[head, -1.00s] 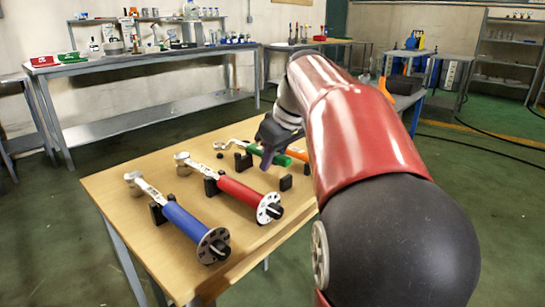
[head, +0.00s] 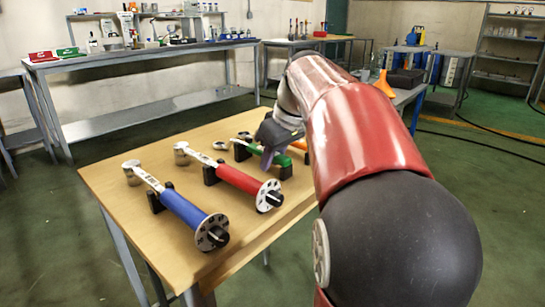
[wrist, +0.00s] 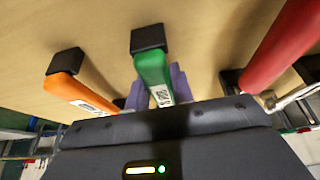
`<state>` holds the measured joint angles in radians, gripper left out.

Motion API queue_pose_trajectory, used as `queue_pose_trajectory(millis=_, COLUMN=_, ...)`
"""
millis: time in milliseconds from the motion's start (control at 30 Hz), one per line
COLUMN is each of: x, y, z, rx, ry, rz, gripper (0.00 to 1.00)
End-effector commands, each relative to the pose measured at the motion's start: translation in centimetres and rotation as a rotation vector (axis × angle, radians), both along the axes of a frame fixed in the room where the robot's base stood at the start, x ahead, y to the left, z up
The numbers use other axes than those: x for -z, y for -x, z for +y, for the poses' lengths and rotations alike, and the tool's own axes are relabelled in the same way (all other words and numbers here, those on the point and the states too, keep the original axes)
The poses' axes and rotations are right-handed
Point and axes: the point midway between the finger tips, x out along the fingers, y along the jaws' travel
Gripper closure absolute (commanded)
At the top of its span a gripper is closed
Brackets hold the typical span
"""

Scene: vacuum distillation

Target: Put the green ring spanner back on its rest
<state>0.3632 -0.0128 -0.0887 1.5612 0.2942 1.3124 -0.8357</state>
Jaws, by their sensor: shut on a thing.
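The green ring spanner (head: 283,160) lies across the table, its ring end (head: 219,145) to the left. My gripper (head: 270,158) is shut on its green handle; in the wrist view the purple fingers (wrist: 158,92) stand either side of the handle (wrist: 153,70). The rest has a near black block (head: 286,171) and a far black block (head: 241,150). The handle's end meets the near block (wrist: 148,38) in the wrist view. Whether its weight rests there I cannot tell. The ring appears at the small black stub's place, but its fit is too small to tell.
A red spanner (head: 240,180) and a blue spanner (head: 185,210) lie on their black blocks nearer me. An orange spanner (wrist: 80,92) lies close on the other side of the green one. The wooden table (head: 120,200) is bare at its left edge.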

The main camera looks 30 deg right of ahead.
Motion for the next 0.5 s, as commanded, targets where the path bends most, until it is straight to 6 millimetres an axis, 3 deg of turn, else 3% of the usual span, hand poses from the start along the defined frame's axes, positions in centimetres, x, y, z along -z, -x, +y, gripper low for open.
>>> queue_pose_trajectory(millis=167, x=0.12, y=0.04, z=0.00, rx=-0.001, ry=0.000, rz=0.004, gripper=1.00)
queue_pose_trajectory(millis=200, x=0.14, y=0.04, z=0.00, rx=-0.001, ry=0.000, rz=0.005, gripper=0.73)
queue_pose_trajectory(millis=367, x=0.13, y=0.03, z=-0.01, rx=-0.001, ry=0.000, rz=0.004, gripper=0.52)
queue_pose_trajectory(millis=500, x=0.11, y=0.03, z=-0.01, rx=-0.001, ry=0.000, rz=0.004, gripper=0.51)
